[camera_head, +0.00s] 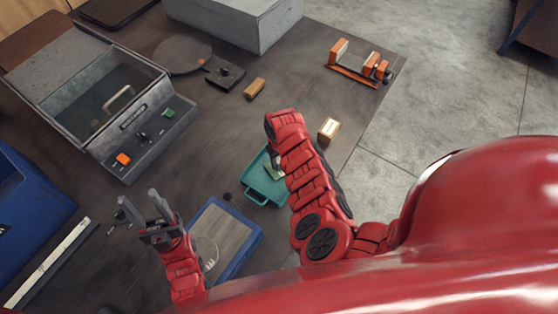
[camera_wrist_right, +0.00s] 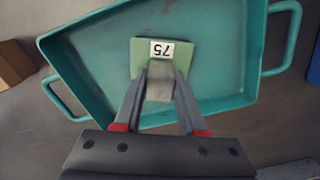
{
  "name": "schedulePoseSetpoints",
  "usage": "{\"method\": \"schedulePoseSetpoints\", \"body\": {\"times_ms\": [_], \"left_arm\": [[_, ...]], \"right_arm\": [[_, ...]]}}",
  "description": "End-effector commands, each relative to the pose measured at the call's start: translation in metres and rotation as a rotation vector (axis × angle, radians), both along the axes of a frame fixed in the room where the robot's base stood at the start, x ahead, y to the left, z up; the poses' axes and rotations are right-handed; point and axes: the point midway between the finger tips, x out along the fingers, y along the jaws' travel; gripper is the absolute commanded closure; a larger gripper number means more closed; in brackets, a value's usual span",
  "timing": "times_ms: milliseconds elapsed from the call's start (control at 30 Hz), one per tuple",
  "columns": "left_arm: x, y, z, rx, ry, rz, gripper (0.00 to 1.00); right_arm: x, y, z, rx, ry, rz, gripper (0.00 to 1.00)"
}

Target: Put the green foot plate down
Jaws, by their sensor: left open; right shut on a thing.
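The green foot plate (camera_wrist_right: 141,58) carries a white label with an upside-down "75" in the right wrist view. A grey block stands on it between the fingers of my right gripper (camera_wrist_right: 161,78), which is shut on it. The plate is over the inside of a teal tray (camera_wrist_right: 215,65); I cannot tell whether it touches the tray's floor. In the head view the tray (camera_head: 264,194) is partly hidden by my right arm. My left gripper (camera_head: 139,205) is open and empty, left of a blue-rimmed tray.
The blue-rimmed tray (camera_head: 252,239) lies left of the teal tray. A small wooden block (camera_head: 328,131) stands to its upper right. A grey machine with a window (camera_head: 110,95) and a blue bin (camera_head: 25,205) are at the left. An orange rack (camera_head: 357,66) is near the table's right edge.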

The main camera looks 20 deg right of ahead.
Motion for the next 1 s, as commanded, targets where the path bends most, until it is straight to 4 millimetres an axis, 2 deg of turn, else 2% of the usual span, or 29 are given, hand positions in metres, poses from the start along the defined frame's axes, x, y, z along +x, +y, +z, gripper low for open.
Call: {"method": "schedulePoseSetpoints", "body": {"times_ms": [200,233,367,767,1000], "left_arm": [[0.0,0.0,-0.004,0.0,0.0,0.0,0.5],[0.0,0.0,-0.002,0.0,0.0,0.0,0.5],[0.0,0.0,-0.002,0.0,0.0,0.0,0.5],[0.0,0.0,0.0,0.0,0.0,0.0,0.5],[0.0,0.0,-0.002,0.0,0.0,0.0,0.5]], "right_arm": [[0.0,0.0,-0.004,0.0,-0.001,-0.001,1.0],[0.0,0.0,-0.003,0.0,-0.001,-0.001,0.55],[0.0,0.0,-0.002,0.0,0.0,-0.001,0.31],[0.0,-0.001,0.002,0.0,-0.001,-0.001,0.3],[0.0,-0.001,0.022,-0.002,-0.003,0.003,0.3]]}}
